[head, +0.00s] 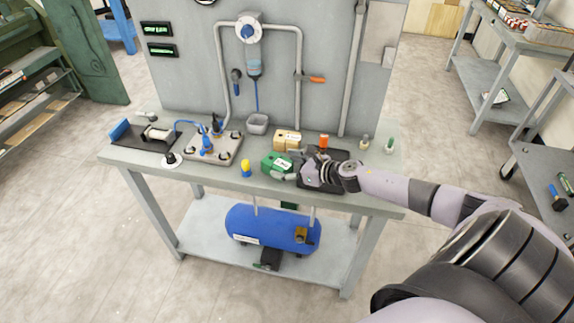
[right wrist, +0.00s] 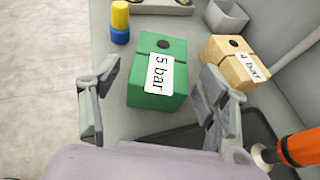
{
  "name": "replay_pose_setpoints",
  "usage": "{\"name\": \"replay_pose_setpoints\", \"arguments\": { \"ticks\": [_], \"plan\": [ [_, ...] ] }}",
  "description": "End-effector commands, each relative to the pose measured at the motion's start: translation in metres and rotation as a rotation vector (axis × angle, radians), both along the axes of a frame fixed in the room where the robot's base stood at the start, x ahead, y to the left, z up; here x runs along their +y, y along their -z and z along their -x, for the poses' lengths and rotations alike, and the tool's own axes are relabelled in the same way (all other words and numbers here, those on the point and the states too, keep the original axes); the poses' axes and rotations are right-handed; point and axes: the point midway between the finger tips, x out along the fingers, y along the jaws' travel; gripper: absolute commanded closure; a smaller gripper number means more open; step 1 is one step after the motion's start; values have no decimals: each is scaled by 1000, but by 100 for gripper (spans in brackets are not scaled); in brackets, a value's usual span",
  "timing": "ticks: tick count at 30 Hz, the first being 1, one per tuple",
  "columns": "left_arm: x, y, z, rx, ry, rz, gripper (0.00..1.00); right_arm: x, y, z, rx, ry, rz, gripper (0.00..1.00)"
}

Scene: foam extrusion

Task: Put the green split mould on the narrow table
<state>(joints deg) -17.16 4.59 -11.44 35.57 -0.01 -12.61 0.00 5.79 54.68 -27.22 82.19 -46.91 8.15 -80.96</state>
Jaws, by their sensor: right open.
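The green split mould (head: 273,161) stands on the grey workbench (head: 215,180), near its middle. In the right wrist view the green mould (right wrist: 140,92) is a two-part block with a dark round spot on top and a "5 bar" label. My right gripper (head: 289,170) reaches in from the right, just beside the mould. In the right wrist view the gripper (right wrist: 154,100) is open, with one finger on each side of the mould and gaps showing. I cannot tell which table in view is the narrow one. My left gripper is not in view.
A tan "4 bar" mould (head: 287,139) stands behind the green one. A yellow-and-blue cylinder (head: 246,168) is to its left, and an orange object (head: 323,142) and a dark tray (head: 340,184) to its right. A shelved table (head: 492,65) stands at the back right.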

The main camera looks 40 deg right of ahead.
Motion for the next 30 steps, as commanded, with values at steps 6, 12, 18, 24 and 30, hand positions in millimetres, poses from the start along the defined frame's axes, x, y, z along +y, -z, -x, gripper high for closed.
{"name": "replay_pose_setpoints", "arguments": {
  "ticks": [6,12,18,24,30],
  "plan": [
    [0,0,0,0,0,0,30,0,0,0,0,0,0,30],
    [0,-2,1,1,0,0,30,-3,-3,6,3,1,1,30],
    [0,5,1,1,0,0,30,-10,-13,31,4,-2,4,30],
    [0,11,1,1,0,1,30,-17,-23,53,4,-1,2,30],
    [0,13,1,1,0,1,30,-23,-32,73,4,1,-1,30]
  ]
}}
